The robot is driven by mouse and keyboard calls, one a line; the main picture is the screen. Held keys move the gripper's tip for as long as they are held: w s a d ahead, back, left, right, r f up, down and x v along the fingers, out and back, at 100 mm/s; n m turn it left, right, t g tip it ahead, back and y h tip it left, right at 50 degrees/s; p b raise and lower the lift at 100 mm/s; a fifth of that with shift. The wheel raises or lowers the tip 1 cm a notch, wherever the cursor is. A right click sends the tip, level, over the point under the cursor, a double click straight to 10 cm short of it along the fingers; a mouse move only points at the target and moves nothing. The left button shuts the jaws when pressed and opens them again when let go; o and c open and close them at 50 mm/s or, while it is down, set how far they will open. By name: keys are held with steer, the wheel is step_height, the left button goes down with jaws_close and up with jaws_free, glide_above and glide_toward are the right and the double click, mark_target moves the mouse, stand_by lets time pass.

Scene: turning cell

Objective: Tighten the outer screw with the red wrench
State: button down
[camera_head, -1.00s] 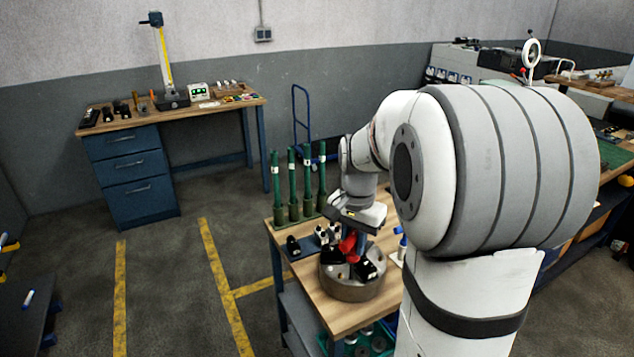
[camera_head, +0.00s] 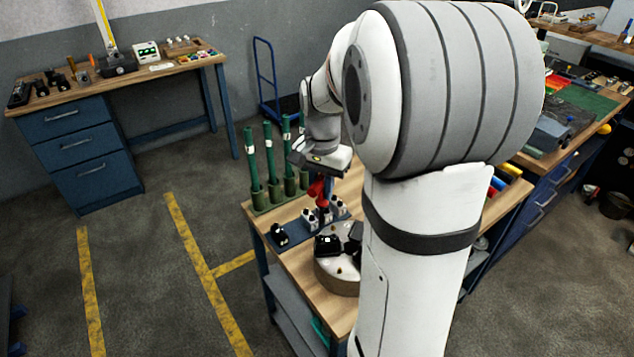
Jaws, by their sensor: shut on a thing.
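The red wrench (camera_head: 318,188) shows as a small red shape under my gripper (camera_head: 321,180) on the wooden cart. My gripper points down and is shut on the wrench; the fingertips are small and partly hidden. The wrench is up behind the round chuck (camera_head: 334,279), and appears apart from it. The chuck lies on the cart with black jaws (camera_head: 327,244) on its pale top face; my arm hides its right side. I cannot make out the outer screw.
A blue tray (camera_head: 296,235) with black and silver jaw blocks lies behind the chuck. Several green upright holders (camera_head: 271,160) stand at the cart's back left. A workbench (camera_head: 75,100) stands far left. The floor left of the cart is clear.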

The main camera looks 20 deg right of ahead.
mark_target(322, 201)
step_height(322, 201, down, 4)
steer(key=shift+r+b, duration=0.25)
steer(key=shift+b, duration=0.9)
steer(key=n, duration=0.4)
steer(key=shift+r+n, duration=0.1)
steer(key=shift+n, duration=0.3)
steer(key=n, duration=1.5)
steer(key=shift+f+b, duration=0.35)
steer(key=shift+f, duration=0.35)
steer(key=shift+d+f+b, duration=0.1)
steer(key=shift+f+b, duration=0.35)
steer(key=shift+f, duration=0.15)
steer(key=shift+s, duration=0.1)
steer(key=shift+m, duration=1.3)
